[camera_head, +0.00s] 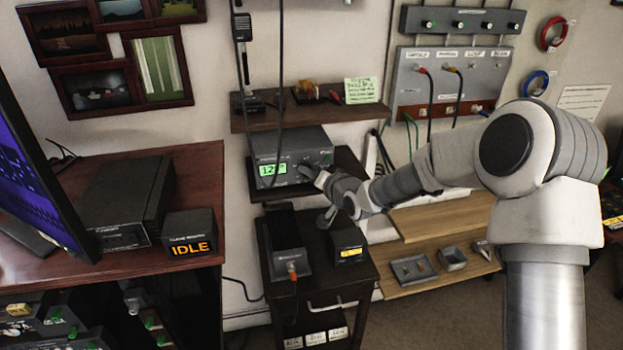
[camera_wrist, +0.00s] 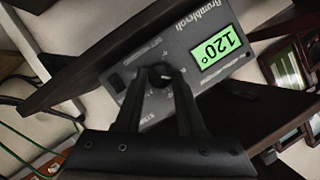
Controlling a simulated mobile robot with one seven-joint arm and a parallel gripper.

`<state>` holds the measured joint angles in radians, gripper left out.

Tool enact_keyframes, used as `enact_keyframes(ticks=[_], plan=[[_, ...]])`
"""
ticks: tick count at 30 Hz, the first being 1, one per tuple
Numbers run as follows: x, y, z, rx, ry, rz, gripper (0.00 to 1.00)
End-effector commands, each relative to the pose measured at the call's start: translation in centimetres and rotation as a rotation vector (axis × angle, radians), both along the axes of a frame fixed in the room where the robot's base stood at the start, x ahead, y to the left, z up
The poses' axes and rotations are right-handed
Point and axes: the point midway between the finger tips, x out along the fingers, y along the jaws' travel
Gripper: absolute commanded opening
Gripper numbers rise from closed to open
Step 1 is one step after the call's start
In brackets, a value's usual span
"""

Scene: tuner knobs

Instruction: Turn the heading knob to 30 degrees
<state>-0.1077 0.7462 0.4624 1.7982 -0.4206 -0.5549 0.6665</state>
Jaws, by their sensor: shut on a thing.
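The rotator control box (camera_head: 290,143) is a grey unit on a dark shelf. Its green display (camera_head: 272,169) partly reads 12 in the head view. In the wrist view the box face (camera_wrist: 180,60) appears upside down and its display (camera_wrist: 219,54) reads 120°. The dark round heading knob (camera_wrist: 160,77) sits beside the display, between my fingertips. My gripper (camera_wrist: 161,80) is shut on the knob, a finger on each side. In the head view my gripper (camera_head: 313,172) is at the right part of the box front, and the knob is hidden there.
A shelf (camera_head: 350,112) with small items and a green note is above the box. Below stands a dark cabinet (camera_head: 310,280) with a black device and a small amber display. A desk with an IDLE sign (camera_head: 190,248) is at left. Cables hang in front of the box.

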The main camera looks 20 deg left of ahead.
Motion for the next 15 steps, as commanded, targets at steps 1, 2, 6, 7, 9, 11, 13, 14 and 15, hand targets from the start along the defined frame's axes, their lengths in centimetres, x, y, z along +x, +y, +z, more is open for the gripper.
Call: enact_keyframes(ticks=[1, 2, 6, 7, 9, 11, 13, 14, 15], plan=[[-0.05, 0.12, -0.35, -0.026, -0.022, 0.002, 0.00], [-0.04, 0.12, -0.41, -0.045, -0.032, 0.001, 0.00], [-0.15, 0.31, -0.51, -0.147, -0.098, 0.002, 0.00], [-0.15, 0.30, -0.51, -0.171, -0.113, 0.002, 0.00], [-0.20, 0.38, -0.53, -0.226, -0.148, 0.002, 0.00], [-0.25, 0.44, -0.52, -0.275, -0.177, 0.003, 0.00], [-0.28, 0.49, -0.43, -0.325, -0.207, 0.002, 0.00], [-0.29, 0.51, -0.40, -0.345, -0.220, 0.002, 0.00], [-0.30, 0.53, -0.36, -0.372, -0.235, 0.003, 0.00]])
